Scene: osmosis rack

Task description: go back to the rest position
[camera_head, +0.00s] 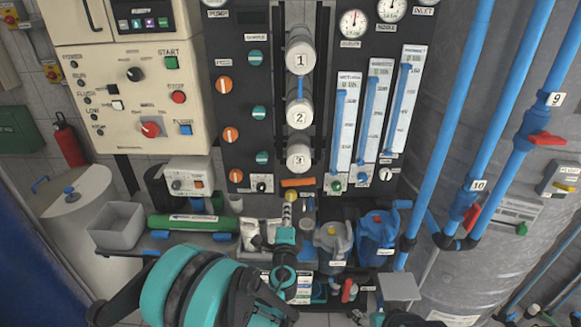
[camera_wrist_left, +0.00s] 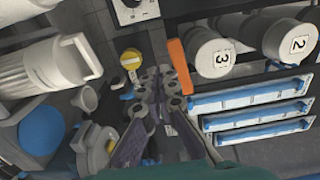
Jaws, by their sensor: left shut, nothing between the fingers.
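My left arm, with teal and black links, comes in from the lower left in the head view. My left gripper (camera_head: 286,226) is in front of the lower middle of the rack, below the orange bar, and looks small there. In the left wrist view the gripper's fingers (camera_wrist_left: 160,78) are together and empty. A yellow knob (camera_wrist_left: 130,59) lies just beside the fingertips in that picture; I cannot tell if they touch. My right gripper is not in view.
The rack panel holds white housings (camera_head: 299,115) numbered 1 to 3 and flow meters (camera_head: 375,108). Blue pumps (camera_head: 377,232) stand right of the gripper. A grey bin (camera_head: 117,226) and green cylinder (camera_head: 187,223) sit left. Blue pipes (camera_head: 459,110) and a large tank fill the right.

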